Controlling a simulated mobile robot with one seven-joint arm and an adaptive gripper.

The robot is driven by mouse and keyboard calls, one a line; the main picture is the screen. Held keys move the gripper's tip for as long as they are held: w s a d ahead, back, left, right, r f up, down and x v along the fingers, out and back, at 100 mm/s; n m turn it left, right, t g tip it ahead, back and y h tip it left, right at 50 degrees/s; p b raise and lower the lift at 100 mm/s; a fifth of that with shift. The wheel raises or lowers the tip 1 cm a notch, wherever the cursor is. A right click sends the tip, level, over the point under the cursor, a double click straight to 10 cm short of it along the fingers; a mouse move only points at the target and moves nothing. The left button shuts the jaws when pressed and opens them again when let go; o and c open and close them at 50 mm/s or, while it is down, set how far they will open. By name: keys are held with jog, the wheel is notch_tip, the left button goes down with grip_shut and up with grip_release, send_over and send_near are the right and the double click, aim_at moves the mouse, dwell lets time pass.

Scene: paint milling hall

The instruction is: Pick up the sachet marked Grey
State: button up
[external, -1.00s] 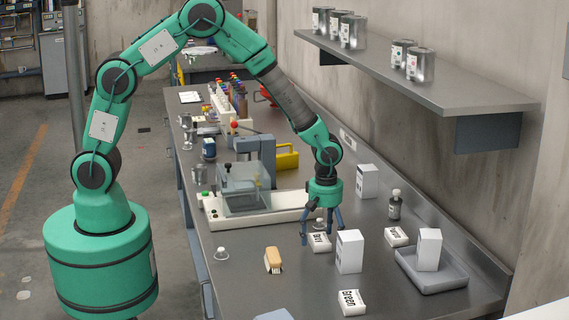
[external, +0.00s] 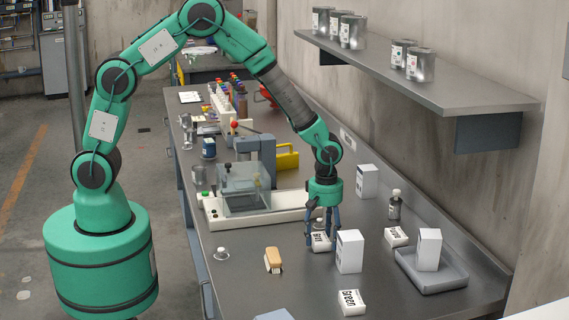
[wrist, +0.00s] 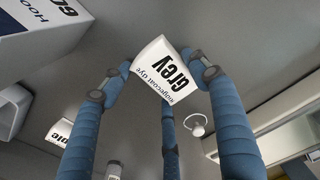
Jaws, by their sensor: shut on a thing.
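The sachet marked Grey (wrist: 160,72) is a small white packet with black lettering, seen large between my fingers in the wrist view. In the external view this sachet (external: 321,243) sits low at the bench surface, partly covered by the fingers and just left of a tall white box. My gripper (external: 321,236) points straight down over it, with its blue fingers shut on its sides. In the wrist view, fingers touch the sachet from left and right, and a third finger shows below it. I cannot tell whether it is clear of the bench.
A tall white box (external: 349,252) stands close right of my gripper. A sachet marked Green (external: 351,302) lies nearer the front; another sachet (external: 396,237) lies right, beside a grey tray (external: 447,283) holding a white box. A brush (external: 273,260) lies left.

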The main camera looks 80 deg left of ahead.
aim_at(324, 237)
notch_tip(324, 237, up, 10)
jog(key=shift+f+p, duration=0.1)
jog(key=shift+p, duration=0.75)
